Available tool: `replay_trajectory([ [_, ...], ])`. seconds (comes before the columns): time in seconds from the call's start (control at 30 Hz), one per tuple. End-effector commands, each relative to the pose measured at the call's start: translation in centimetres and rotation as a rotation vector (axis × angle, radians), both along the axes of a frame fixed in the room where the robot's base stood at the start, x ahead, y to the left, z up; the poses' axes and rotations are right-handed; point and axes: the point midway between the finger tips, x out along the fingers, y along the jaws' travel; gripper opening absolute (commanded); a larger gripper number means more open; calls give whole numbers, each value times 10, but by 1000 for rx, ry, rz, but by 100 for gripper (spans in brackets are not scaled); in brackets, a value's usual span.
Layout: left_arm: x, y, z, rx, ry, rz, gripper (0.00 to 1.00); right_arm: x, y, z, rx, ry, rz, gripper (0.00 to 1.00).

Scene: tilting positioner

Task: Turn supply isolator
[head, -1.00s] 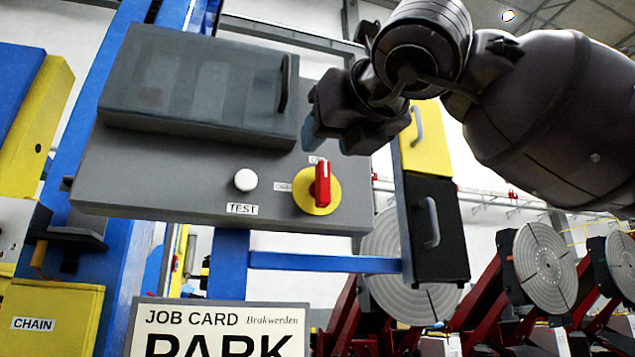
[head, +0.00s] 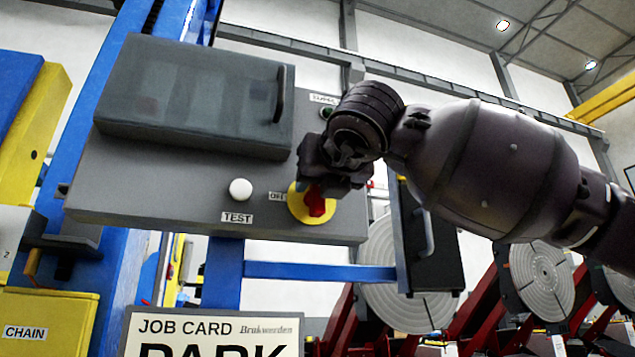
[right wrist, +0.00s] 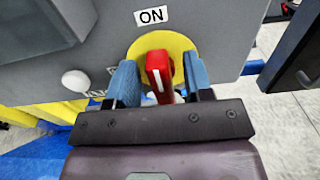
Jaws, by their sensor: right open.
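The supply isolator is a red handle (head: 316,204) on a yellow disc (head: 299,208), on the grey control panel (head: 150,190). An OFF label (head: 277,196) is at the disc's left. In the right wrist view the red handle (right wrist: 157,72) and yellow disc (right wrist: 182,50) sit below an ON label (right wrist: 151,16). My right gripper (right wrist: 155,82) is open, with one blue finger on each side of the handle; whether they touch it I cannot tell. In the head view my right gripper (head: 318,186) hides the disc's upper part. My left gripper is not in view.
A white TEST button (head: 240,190) is left of the isolator. A dark cover with a handle (head: 195,95) projects above it. A black box with a handle (head: 430,240) hangs at the panel's right. A job card (head: 212,330) stands below.

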Motion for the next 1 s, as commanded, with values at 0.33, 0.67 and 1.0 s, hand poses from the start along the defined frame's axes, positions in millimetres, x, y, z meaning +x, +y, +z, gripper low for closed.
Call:
replay_trajectory([
  [0.33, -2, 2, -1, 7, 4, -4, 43, 10, 3, 0, -1, -1, 0, 47],
  [0.67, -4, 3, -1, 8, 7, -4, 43, 9, 3, 0, 0, -1, 0, 13],
  [1.0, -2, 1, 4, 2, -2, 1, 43, 8, 4, 1, -35, -12, 0, 6],
])
